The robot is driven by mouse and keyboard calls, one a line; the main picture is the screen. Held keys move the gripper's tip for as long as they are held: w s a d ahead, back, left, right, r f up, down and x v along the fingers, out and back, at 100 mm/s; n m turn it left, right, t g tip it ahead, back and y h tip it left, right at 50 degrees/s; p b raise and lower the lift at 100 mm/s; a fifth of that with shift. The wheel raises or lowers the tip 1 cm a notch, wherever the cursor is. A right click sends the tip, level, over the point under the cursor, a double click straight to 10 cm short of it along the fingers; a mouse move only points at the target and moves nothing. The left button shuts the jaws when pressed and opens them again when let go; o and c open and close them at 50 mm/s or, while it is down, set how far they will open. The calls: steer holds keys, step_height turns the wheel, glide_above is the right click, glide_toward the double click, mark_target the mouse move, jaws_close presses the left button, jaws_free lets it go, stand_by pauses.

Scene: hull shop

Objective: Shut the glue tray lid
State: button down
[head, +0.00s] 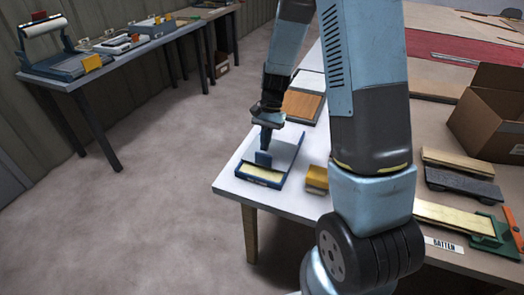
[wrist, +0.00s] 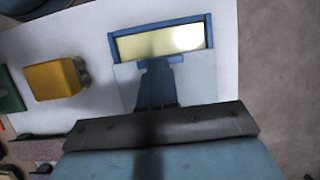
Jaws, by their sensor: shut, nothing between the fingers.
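The glue tray (head: 262,183) sits at the near left corner of the white table, with a blue rim and a cream strip inside showing at its near end. It also shows in the wrist view (wrist: 114,46). Its pale grey lid (head: 288,147) covers the far part and leaves the cream strip open; it also shows in the wrist view (wrist: 203,82). A blue upright tab (head: 263,158) stands at the lid's near edge. My gripper (head: 266,147) is shut, pointing down just behind the tab. In the wrist view its fingertips (wrist: 156,66) reach the tab; contact is unclear.
A yellow block (head: 316,178) lies right of the tray. Boards (head: 301,106) lie behind it. A cardboard box (head: 488,118), wooden pieces and a green-and-orange clamp (head: 497,236) are on the right. A side table (head: 110,60) with other trays stands far left. Open floor lies left.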

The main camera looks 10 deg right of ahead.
steer(key=v, duration=0.8)
glide_above(272, 150)
step_height(272, 150, down, 9)
steer(key=shift+a+r, duration=0.1)
steer(key=shift+s+a, duration=0.45)
steer(key=shift+s, duration=0.2)
steer(key=shift+s+a, duration=0.45)
steer(key=shift+s, duration=0.15)
steer(key=shift+s+a+f, duration=0.2)
steer(key=shift+s+a, duration=0.1)
steer(key=shift+s, duration=0.15)
steer(key=s+a, duration=0.4)
steer(key=s, duration=0.1)
steer(key=shift+s+a, duration=0.1)
steer(key=shift+s, duration=0.3)
steer(key=shift+s, duration=0.1)
